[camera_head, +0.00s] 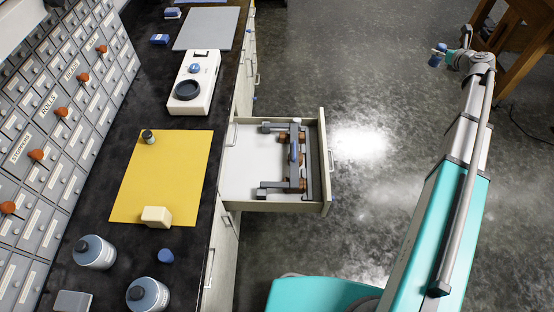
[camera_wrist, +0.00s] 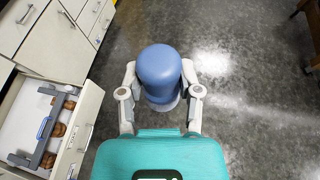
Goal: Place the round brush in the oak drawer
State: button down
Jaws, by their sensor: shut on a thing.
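My gripper (camera_wrist: 160,97) is shut on a blue round-topped thing with a pale base, which looks like the round brush (camera_wrist: 160,72). In the head view my gripper (camera_head: 447,54) holds it (camera_head: 437,57) high at the upper right, out over the floor and well away from the counter. One drawer (camera_head: 240,206) stands open from the counter, pale cream with a white floor; I cannot tell an oak finish on it. It also shows at the left of the wrist view (camera_wrist: 80,125). Brown wooden furniture (camera_head: 513,40) stands at the top right; no drawer shows on it.
The open drawer holds a grey frame (camera_head: 303,172) with brown round parts on its right side; its left side is bare. The counter bears a yellow mat (camera_head: 180,180), a white device (camera_head: 203,68) and bottles (camera_head: 94,252). The floor between drawer and arm is clear.

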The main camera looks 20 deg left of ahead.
jog(key=shift+a, duration=0.15)
jog(key=s+a+f+n+y+b, duration=0.1)
jog(key=s+a+f+b, duration=0.4)
jog(key=a, duration=0.4)
jog(key=s+a+f+g+b, duration=0.1)
jog(key=s+a+f+b, duration=0.2)
jog(key=a+f+b, duration=0.5)
jog(key=s+a+f+n+y+b, duration=0.1)
jog(key=s+a+f+b, duration=0.3)
jog(key=a, duration=0.6)
jog(key=s+a+f+n+g+y+b, duration=0.1)
jog(key=s+a+f+b, duration=1.5)
jog(key=s+a, duration=0.3)
jog(key=shift+s+a+f+n+y+b, duration=0.25)
jog(key=shift+s+a+n+y+b, duration=0.05)
jog(key=shift+s+a+y, duration=0.1)
jog(key=shift+w, duration=0.15)
jog(key=w+a+f+b, duration=0.8)
jog(key=a+f+b, duration=0.1)
jog(key=a, duration=0.1)
jog(key=shift+a, duration=0.15)
